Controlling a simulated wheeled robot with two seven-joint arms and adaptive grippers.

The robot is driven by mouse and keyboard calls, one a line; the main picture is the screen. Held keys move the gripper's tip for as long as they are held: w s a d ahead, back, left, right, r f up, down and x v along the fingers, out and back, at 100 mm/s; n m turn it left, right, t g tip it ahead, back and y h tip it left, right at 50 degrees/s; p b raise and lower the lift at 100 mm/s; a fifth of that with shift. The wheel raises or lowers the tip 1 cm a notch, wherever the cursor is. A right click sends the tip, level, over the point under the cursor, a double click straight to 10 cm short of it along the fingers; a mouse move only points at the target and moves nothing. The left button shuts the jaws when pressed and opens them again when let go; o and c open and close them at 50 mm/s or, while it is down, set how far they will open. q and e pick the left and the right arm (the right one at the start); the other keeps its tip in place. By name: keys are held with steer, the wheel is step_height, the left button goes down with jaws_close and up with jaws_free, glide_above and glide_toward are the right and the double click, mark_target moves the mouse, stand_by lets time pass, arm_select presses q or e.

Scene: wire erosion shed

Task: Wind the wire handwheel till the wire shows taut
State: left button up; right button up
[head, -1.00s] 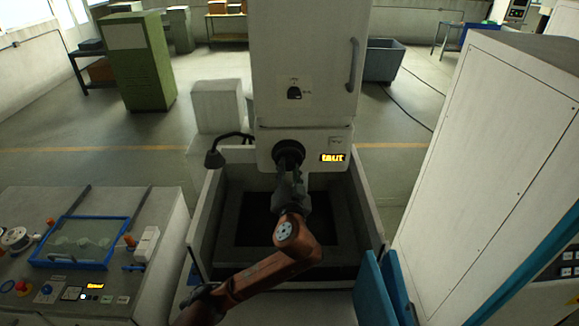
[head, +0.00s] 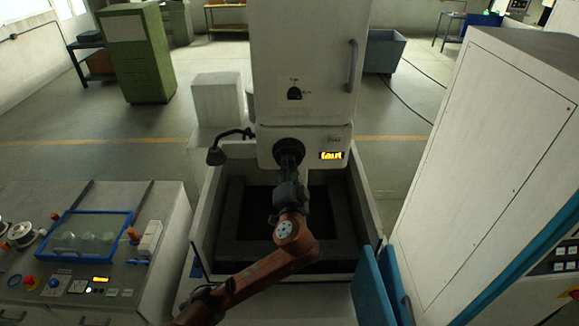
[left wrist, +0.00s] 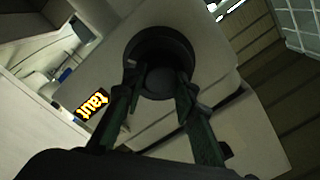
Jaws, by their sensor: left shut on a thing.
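The black wire handwheel (head: 288,149) sits on the front of the white machine head (head: 268,135). In the left wrist view the handwheel (left wrist: 160,60) is a round black disc with a hub. My left gripper (head: 290,172) reaches up to it from below. In the left wrist view the left gripper's fingers (left wrist: 157,88) lie on either side of the hub, shut on it. A small display (head: 331,155) right of the wheel shows "taut" in yellow letters. The display also shows tilted in the left wrist view (left wrist: 92,105). My right gripper is not in view.
A grey tank (head: 210,215) with raised walls surrounds the space under the machine head. A black lamp (head: 217,156) hangs left of the wheel. A control console (head: 130,275) stands at left and a tall white cabinet (head: 490,150) at right. Blue panels (head: 375,290) lean at the tank's front right.

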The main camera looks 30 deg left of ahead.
arm_select(q)
steer(key=o, duration=1.1)
steer(key=shift+o, duration=0.3)
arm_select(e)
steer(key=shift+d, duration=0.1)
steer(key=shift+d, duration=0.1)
arm_select(q)
steer(key=v, duration=1.2)
